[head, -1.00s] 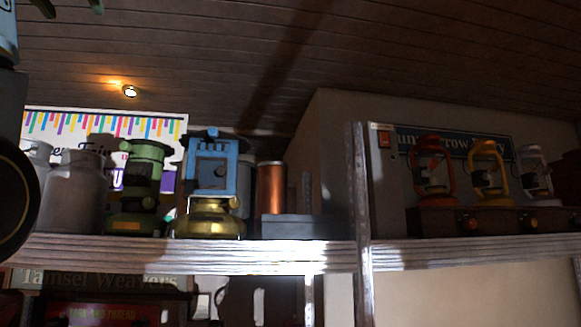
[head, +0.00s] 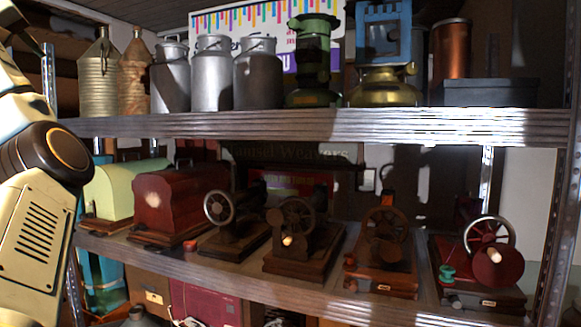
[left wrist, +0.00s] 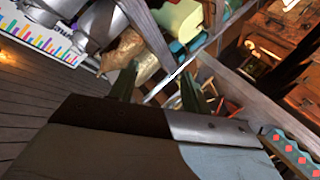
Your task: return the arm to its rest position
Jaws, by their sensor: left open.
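My left arm (head: 40,200) comes in at the left edge of the head view, pale with a dark round joint, in front of the left end of the shelves. My left gripper shows in the left wrist view (left wrist: 158,85), with two dark green fingers apart and nothing between them. In the head view only a dark bit of it may show at the top left corner. My right gripper is not in view.
An upper shelf (head: 300,125) holds metal milk cans (head: 211,75), a green lantern (head: 314,60) and a blue lantern (head: 384,40). A lower shelf (head: 250,285) holds several old sewing machines (head: 300,235). A metal post (head: 562,200) stands at the right.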

